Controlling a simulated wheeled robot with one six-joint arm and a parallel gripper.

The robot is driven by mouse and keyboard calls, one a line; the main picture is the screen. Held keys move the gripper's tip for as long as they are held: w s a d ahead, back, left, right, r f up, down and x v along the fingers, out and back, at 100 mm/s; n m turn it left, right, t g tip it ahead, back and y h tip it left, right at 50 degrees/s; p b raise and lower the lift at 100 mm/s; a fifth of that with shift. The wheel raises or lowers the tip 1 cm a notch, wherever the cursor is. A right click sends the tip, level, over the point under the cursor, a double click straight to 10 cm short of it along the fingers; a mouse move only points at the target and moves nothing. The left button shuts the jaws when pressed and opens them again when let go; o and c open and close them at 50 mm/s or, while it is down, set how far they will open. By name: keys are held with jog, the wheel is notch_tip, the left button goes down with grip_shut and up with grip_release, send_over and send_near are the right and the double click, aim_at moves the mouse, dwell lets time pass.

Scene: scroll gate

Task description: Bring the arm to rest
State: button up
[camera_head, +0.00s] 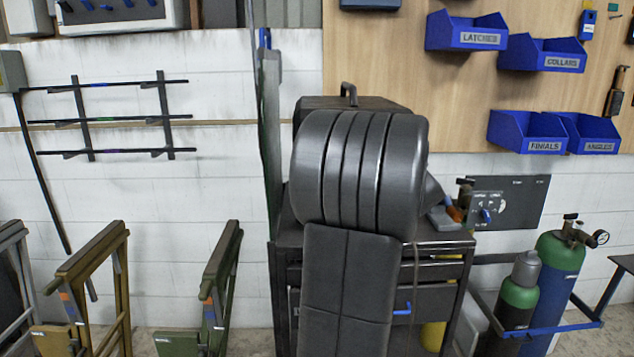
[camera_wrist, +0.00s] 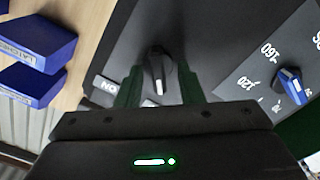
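My gripper (camera_wrist: 160,82) shows in the wrist view with its two dark green fingers apart, one on each side of a black knob (camera_wrist: 157,68) with a white mark. Gaps show between the fingers and the knob; I cannot tell how far the fingertips are from the panel. The knob is on a dark panel (camera_wrist: 205,38), beside an ON label and a dial with a blue pointer (camera_wrist: 291,84). In the head view my arm (camera_head: 360,170) stands large in the middle and my gripper is hidden. A dark panel (camera_head: 528,192) with a blue knob is right of the arm.
A dark tool cart (camera_head: 440,270) stands behind my arm. Gas cylinders (camera_head: 555,275) stand at the right. Blue bins (camera_head: 467,32) hang on the wooden board. Gate frames (camera_head: 90,285) stand at the lower left, and a black rack (camera_head: 120,121) is on the white wall.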

jog(key=m+p, duration=0.2)
jog(key=m, duration=0.2)
jog(key=m+p, duration=0.2)
jog(key=m, duration=0.2)
jog(key=shift+s+d+r+p, duration=0.15)
jog(key=shift+d+r+p, duration=0.05)
jog(key=shift+p, duration=0.2)
